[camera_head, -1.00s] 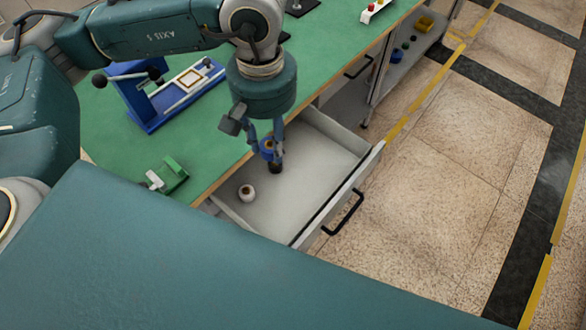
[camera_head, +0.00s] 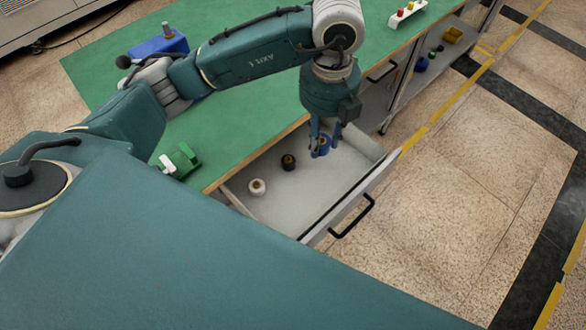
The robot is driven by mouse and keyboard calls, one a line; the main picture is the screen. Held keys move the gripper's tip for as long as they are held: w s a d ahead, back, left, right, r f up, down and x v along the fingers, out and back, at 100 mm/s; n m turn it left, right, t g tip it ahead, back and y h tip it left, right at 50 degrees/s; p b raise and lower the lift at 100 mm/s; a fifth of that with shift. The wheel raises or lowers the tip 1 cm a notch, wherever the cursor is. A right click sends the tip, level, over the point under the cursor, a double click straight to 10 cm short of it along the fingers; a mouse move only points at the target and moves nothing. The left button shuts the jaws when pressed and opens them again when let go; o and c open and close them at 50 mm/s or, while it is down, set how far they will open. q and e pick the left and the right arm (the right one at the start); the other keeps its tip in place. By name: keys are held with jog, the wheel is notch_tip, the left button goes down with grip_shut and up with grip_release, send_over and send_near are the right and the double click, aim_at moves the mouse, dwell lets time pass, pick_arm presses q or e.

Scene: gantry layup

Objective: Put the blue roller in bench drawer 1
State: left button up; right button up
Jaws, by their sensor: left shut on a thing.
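The blue roller (camera_head: 324,143) is between the fingers of my left gripper (camera_head: 319,151), which is shut on it. The fingers partly hide it. The gripper points down over the far part of the open bench drawer (camera_head: 302,205). I cannot tell whether the roller touches the drawer floor. A white roller (camera_head: 257,187) and a black roller (camera_head: 288,162) stand in the drawer, to the left of the gripper and apart from it. My right gripper is not in view.
The green bench top (camera_head: 225,131) borders the drawer at the left. A green fixture (camera_head: 184,160) is on it near the front. A black handle (camera_head: 354,217) is on the drawer front. A shelf to the right holds a yellow block (camera_head: 453,35) and small items. The drawer's near part is clear.

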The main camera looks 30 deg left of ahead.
pick_arm(q)
jog(key=n, duration=0.2)
jog(key=f+n, duration=0.1)
jog(key=n, duration=0.3)
jog(key=shift+w+d+f+n, duration=0.15)
jog(key=shift+d+f+n, duration=0.05)
jog(key=shift+d+n, duration=0.2)
jog(key=shift+f+n, duration=0.1)
jog(key=shift+n, duration=0.4)
jog(key=shift+f+n, duration=0.25)
jog(key=shift+n, duration=0.05)
notch_tip(320, 180, down, 5)
send_over(317, 191)
notch_tip(317, 191, down, 10)
jog(key=shift+r, duration=0.2)
notch_tip(317, 191, down, 5)
jog(key=shift+r, duration=0.1)
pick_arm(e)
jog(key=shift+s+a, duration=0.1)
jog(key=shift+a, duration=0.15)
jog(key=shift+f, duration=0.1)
